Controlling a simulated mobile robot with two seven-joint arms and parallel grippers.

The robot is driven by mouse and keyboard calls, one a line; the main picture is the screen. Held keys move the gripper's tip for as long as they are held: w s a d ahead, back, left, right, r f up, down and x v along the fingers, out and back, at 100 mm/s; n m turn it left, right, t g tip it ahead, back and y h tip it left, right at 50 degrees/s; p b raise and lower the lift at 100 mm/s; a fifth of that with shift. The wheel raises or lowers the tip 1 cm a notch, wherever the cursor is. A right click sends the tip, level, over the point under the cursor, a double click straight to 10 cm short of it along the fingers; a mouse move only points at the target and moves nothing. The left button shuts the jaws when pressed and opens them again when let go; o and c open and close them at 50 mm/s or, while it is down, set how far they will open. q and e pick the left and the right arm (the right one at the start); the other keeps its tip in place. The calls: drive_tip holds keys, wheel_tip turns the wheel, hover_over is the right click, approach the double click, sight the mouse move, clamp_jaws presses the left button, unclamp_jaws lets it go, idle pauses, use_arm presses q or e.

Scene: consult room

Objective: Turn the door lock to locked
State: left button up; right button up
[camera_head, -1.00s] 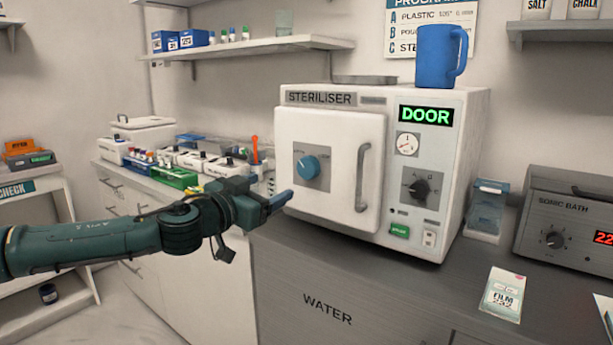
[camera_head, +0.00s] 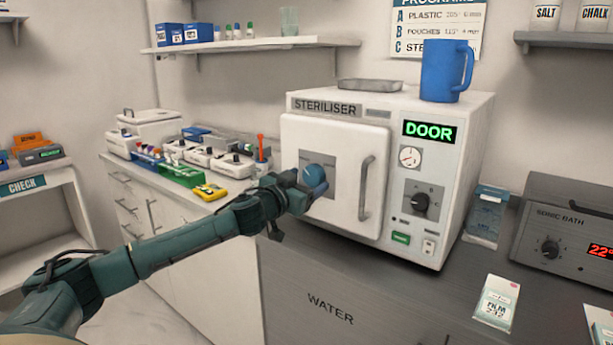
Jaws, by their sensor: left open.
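The steriliser (camera_head: 462,160) is a white box on the grey counter, with a lit green "DOOR" display (camera_head: 429,131). Its door (camera_head: 336,140) looks closed, with a vertical handle (camera_head: 366,188) on the right. The blue round door lock knob (camera_head: 314,175) sits on a grey plate (camera_head: 318,158) at the door's left. My left gripper (camera_head: 303,188) is open at the knob's lower left, its fingers overlapping the knob in the picture. I cannot tell if they touch it. The knob's pointer is not clear. My right gripper is not in view.
A blue mug (camera_head: 441,74) and a metal tray (camera_head: 370,85) stand on top of the steriliser. A sonic bath (camera_head: 560,225) and a film box (camera_head: 496,303) are to the right. Racks and white boxes (camera_head: 204,158) fill the left counter.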

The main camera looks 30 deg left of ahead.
use_arm(q)
drive_tip(key=shift+w, duration=0.35)
drive_tip(key=shift+c, duration=0.2)
drive_tip(key=c, duration=0.9)
